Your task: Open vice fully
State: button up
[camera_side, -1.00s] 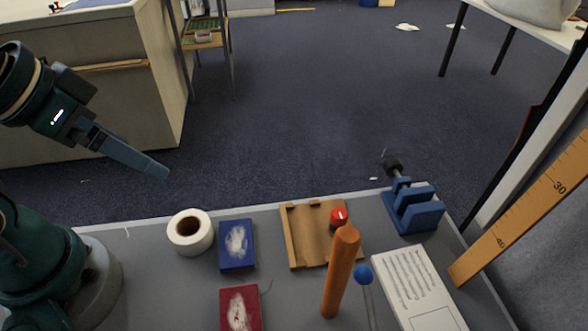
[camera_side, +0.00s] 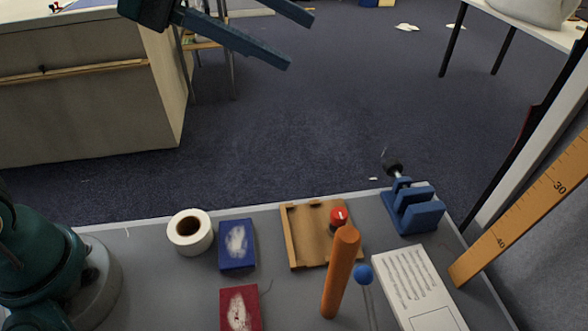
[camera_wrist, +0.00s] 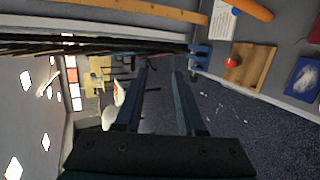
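The blue vice (camera_side: 413,207) stands at the far right corner of the grey table, with a dark round handle (camera_side: 393,167) on its back left side. A gap shows between its jaws. The vice also shows small in the wrist view (camera_wrist: 201,55), near the table edge. My gripper (camera_side: 300,42) is high at the top of the side view, up and left of the vice and well apart from it. Its two long fingers are spread. In the wrist view my gripper (camera_wrist: 162,75) is open with nothing between the fingers.
On the table (camera_side: 150,265) are a white tape roll (camera_side: 190,232), a blue box (camera_side: 236,244), a red box (camera_side: 240,308), a wooden tray (camera_side: 292,240) with a red knob (camera_side: 339,217), an orange cylinder (camera_side: 341,273), a blue ball (camera_side: 363,274) and a printed white card (camera_side: 415,285). A ruler (camera_side: 530,225) borders the right.

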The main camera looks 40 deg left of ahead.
jog(key=w+d+r+n+t+h, duration=0.1)
jog(key=w+d+n+t+h, duration=0.15)
jog(key=w+n, duration=0.55)
jog(key=n+t+y, duration=0.2)
jog(key=n, duration=0.8)
send_over(389, 162)
jog(key=a, duration=0.5)
notch_tip(389, 162, down, 18)
jog(key=shift+n+g+y, duration=0.5)
jog(key=shift+g+y, duration=0.05)
jog(key=shift+g, duration=0.3)
jog(key=f, duration=0.3)
jog(key=s+d+f, duration=0.1)
jog(key=f, duration=0.2)
jog(key=s+d+f, duration=0.1)
jog(key=f, duration=0.2)
jog(key=shift+s+d+f, duration=0.1)
jog(key=shift+s+f, duration=0.05)
jog(key=shift+d+f, duration=0.15)
jog(key=shift+x, duration=2.4)
jog(key=shift+d, duration=0.1)
grip_shut()
